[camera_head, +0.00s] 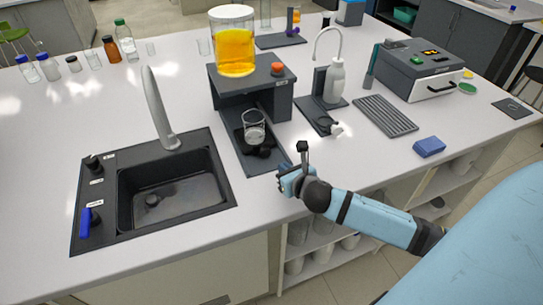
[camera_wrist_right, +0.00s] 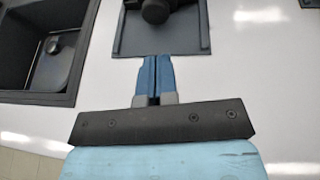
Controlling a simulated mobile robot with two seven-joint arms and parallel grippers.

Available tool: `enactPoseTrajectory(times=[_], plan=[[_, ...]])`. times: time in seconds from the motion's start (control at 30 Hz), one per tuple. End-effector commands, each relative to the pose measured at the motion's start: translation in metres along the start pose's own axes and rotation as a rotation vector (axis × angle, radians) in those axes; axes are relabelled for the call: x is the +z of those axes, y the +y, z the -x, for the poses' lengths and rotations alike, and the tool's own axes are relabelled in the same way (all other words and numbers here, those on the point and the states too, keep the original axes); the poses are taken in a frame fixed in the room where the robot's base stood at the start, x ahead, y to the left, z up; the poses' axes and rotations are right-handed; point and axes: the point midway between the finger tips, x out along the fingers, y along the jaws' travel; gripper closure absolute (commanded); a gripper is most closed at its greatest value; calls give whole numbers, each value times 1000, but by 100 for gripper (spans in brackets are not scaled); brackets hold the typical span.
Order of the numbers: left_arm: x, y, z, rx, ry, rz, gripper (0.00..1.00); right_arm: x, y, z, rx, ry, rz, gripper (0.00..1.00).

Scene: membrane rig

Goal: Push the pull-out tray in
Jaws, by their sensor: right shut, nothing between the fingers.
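The pull-out tray (camera_head: 267,164) is dark grey and sticks out toward me from under a dark stand (camera_head: 255,97). A clear beaker (camera_head: 254,122) and a black round part (camera_head: 262,150) are on the tray. My right gripper (camera_head: 284,174) is at the tray's front edge, shut and empty. In the right wrist view its blue fingertips (camera_wrist_right: 155,60) are together, right at the front edge of the tray (camera_wrist_right: 188,38). I cannot tell whether they touch it. My left gripper is not in view.
A large vessel of orange liquid (camera_head: 235,50) stands on the stand. A sink (camera_head: 165,190) with a tall faucet (camera_head: 158,108) lies left. A ribbed dark mat (camera_head: 385,115) and a blue block (camera_head: 429,147) lie right.

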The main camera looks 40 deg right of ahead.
Motion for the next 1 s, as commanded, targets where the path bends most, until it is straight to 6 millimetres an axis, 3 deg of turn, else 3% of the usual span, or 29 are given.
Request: enactPoseTrajectory(times=[0.2,0.4,1.0], plan=[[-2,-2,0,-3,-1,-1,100,3,0,-46,-1,-2,-3,100],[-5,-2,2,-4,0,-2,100,10,0,-70,-1,-1,-1,100],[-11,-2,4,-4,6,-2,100,16,0,-86,1,-2,1,100]])
